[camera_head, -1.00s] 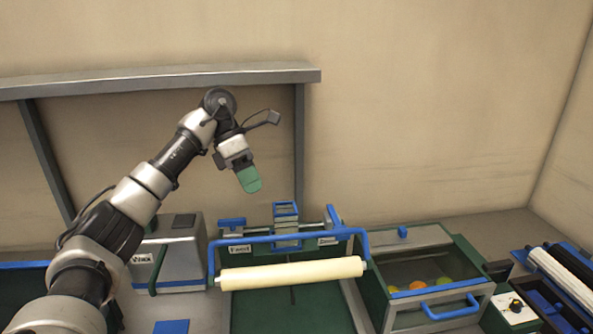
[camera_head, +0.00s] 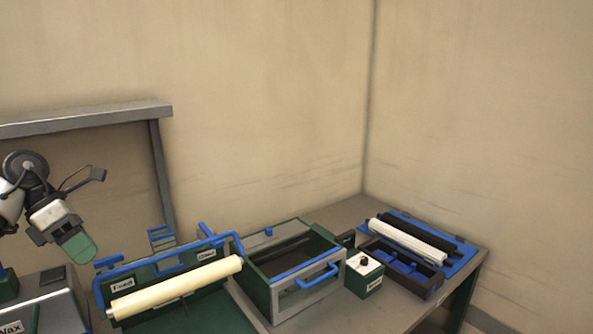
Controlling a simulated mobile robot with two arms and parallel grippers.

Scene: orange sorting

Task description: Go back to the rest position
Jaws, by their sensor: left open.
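My left gripper (camera_head: 76,248) shows at the left edge of the head view, with green finger pads pointing down. It is open and nothing shows in it. It hangs in the air in front of the back wall, above and left of the cream roller. Most of the left arm is cut off by the picture's edge. My right gripper is not in view. No oranges can be made out.
A cream roller with a blue frame (camera_head: 178,288) stands at lower left, beside a grey machine (camera_head: 45,318). A glass-topped box (camera_head: 250,282) with a blue handle, a small control box (camera_head: 364,283) and a blue roller tray (camera_head: 462,262) stand rightward. The upper space is clear.

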